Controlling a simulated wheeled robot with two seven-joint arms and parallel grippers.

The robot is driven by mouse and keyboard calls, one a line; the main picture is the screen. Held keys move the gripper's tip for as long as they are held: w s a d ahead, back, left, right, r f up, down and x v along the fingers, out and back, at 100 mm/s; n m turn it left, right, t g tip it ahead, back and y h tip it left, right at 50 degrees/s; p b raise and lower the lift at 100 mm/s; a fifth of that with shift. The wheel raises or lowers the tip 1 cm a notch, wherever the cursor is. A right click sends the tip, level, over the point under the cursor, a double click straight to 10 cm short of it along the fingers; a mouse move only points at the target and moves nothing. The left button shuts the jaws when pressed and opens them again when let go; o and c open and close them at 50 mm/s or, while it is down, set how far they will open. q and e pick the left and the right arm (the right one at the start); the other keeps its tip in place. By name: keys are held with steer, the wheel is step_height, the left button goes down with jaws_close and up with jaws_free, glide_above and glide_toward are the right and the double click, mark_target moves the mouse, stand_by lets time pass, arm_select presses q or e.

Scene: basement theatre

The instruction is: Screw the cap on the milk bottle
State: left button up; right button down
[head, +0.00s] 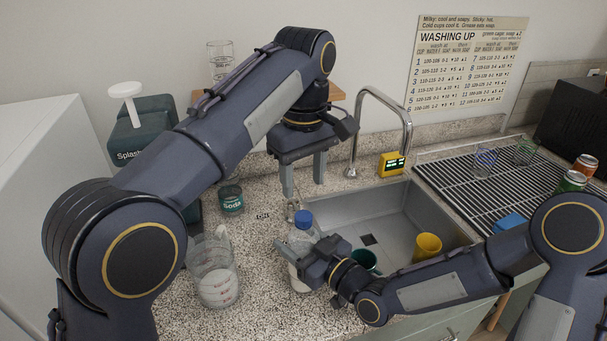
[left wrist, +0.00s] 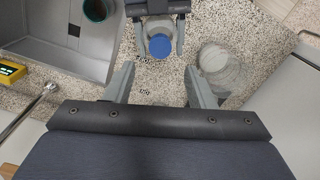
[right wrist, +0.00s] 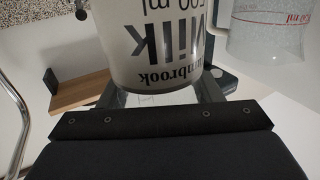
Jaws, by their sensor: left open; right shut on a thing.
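The milk bottle (head: 299,277) stands upright by the sink's left edge, with a blue cap (head: 303,218) on its mouth. I cannot tell how tight the cap sits. My right gripper (head: 303,262) is shut on the bottle's body, its fingers on either side. The bottle's "Milk" label (right wrist: 155,45) fills the top of the right wrist view. My left gripper (head: 304,190) points down, open and empty, above and behind the bottle. In the left wrist view, the cap (left wrist: 160,46) lies beyond the open left fingers (left wrist: 160,88), apart from them.
A clear measuring jug (head: 215,275) stands left of the bottle. The sink (head: 385,215) is to the right, with a yellow cup (head: 427,247) and a dark green cup (head: 364,261). The faucet (head: 408,125) rises behind. A soda jar (head: 231,199) stands behind the jug.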

mark_target(303, 215)
arm_select(q)
steer(key=shift+r+n, duration=0.1)
steer(key=shift+n, duration=0.4)
steer(key=shift+f, duration=4.05)
steer(key=shift+c, duration=0.4)
steer(key=c, duration=1)
steer(key=shift+o, duration=0.2)
